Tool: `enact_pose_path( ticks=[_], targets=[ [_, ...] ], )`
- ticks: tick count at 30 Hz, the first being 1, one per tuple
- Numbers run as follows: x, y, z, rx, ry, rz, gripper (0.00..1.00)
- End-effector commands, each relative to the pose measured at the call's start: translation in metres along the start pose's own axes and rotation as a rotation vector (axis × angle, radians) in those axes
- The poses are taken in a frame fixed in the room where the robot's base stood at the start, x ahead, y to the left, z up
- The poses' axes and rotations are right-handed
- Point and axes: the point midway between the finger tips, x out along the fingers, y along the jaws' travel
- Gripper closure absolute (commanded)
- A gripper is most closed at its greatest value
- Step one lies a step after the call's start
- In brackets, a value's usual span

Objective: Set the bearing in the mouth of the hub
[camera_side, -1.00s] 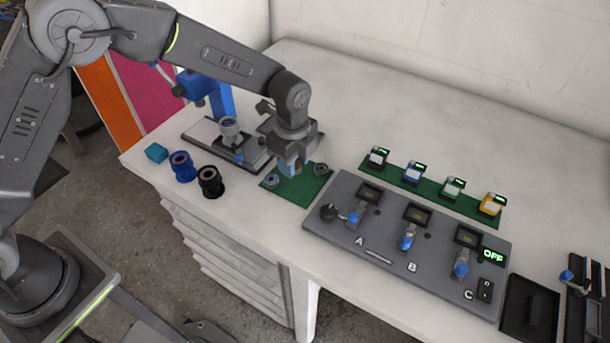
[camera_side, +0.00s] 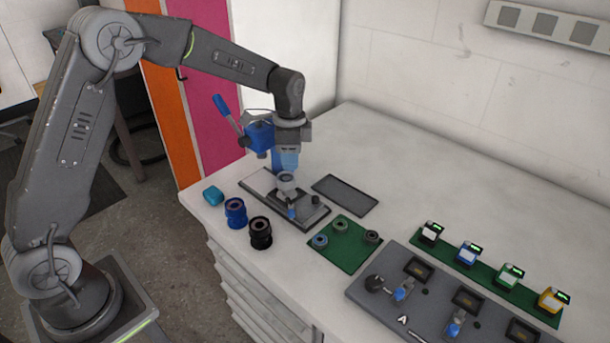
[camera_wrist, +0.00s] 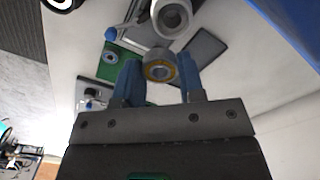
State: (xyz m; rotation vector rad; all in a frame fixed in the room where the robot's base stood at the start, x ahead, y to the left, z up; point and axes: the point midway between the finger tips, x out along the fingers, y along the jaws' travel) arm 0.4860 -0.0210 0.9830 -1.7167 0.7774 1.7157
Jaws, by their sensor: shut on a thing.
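The hub is a light grey cylinder (camera_side: 287,182) standing upright in the press fixture. It also shows in the wrist view as a grey ring with an open mouth (camera_wrist: 187,17). My gripper (camera_side: 285,161) is over the hub, fingers pointing down. In the wrist view my gripper (camera_wrist: 158,72) is shut on the bearing (camera_wrist: 160,79), a grey ring with a yellowish inner band. The bearing is between the blue fingertips and appears apart from the hub. In the side view the bearing is hidden or too small to tell.
The blue press (camera_side: 260,137) with its lever stands just behind the hub. A green mat (camera_side: 350,258) with several rings lies to the right. A dark flat tray (camera_side: 344,195) lies behind it. Blue (camera_side: 236,213) and black (camera_side: 260,233) hubs stand at the left front.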

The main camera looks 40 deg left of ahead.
Motion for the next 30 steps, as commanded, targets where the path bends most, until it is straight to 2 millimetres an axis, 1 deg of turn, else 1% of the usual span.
enact_pose_path(
  ticks=[1, 3, 6, 11, 21, 30],
  targets=[
    [-0.002, -0.007, 0.005, -0.065, 0.0, 0.0, 0.88],
    [-0.004, -0.013, 0.01, -0.135, 0.0, 0.0, 0.88],
    [-0.004, -0.017, 0.014, -0.189, -0.001, 0.001, 0.88],
    [0.005, -0.018, 0.014, -0.201, -0.002, 0.002, 0.88],
    [0.03, -0.018, 0.014, -0.197, -0.001, 0.002, 0.88],
    [0.037, -0.018, 0.014, -0.196, 0.0, 0.0, 0.88]
  ],
)
